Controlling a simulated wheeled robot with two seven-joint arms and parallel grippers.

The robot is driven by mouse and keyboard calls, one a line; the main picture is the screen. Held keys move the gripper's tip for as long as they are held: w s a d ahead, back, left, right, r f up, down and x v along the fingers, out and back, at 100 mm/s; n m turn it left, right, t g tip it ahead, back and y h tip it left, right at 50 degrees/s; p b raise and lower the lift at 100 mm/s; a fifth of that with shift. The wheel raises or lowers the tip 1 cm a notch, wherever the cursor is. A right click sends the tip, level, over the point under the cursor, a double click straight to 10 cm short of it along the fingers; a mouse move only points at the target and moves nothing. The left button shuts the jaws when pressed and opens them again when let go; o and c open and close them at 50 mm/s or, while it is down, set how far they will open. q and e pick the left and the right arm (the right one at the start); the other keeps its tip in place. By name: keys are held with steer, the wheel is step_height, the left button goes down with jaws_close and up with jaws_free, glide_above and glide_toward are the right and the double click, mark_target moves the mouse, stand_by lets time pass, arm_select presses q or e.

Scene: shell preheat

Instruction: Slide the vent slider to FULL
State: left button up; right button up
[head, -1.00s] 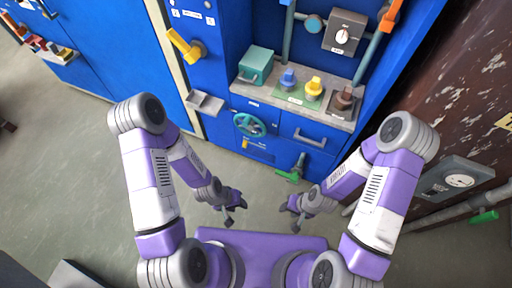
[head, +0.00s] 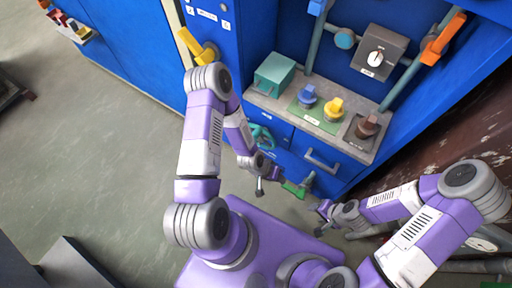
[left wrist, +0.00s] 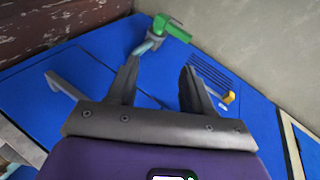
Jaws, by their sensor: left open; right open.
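The vent slider seems to be the small yellow knob (left wrist: 229,97) beside dark vent slots on the blue cabinet front in the left wrist view. Its setting marks cannot be read. In the head view my left arm hides it. My left gripper (head: 272,182) is open and empty in front of the lower cabinet; its fingers also show in the left wrist view (left wrist: 155,90), with the knob beyond and right of them. My right gripper (head: 322,217) is open and empty, low in front of the cabinet's right part.
A green-handled valve (head: 298,188) sticks out low on the cabinet, close to my left gripper. A teal handwheel (head: 262,138) is partly hidden by my left arm. A drawer handle (head: 322,160) juts out. The counter holds a teal box (head: 274,74) and coloured knobs. Open floor lies left.

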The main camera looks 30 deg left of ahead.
arm_select(q)
steer(key=w+a+f+m+t+b, duration=0.1)
steer(key=w+a+f+t+b, duration=0.1)
steer(key=w+a+f+t, duration=0.45)
steer(key=w+a+f+t+b, duration=0.1)
steer(key=w+a+f, duration=0.3)
steer(key=f, duration=0.6)
steer(key=s+a+f+m+t+y+b, duration=0.15)
steer(key=a+f+t+y, duration=0.25)
steer(key=a+f, duration=0.45)
steer(key=b+x, duration=0.3)
steer(key=x, duration=0.4)
steer(key=shift+w+a+b, duration=0.25)
steer(key=shift+a+b, duration=0.15)
jaws_close()
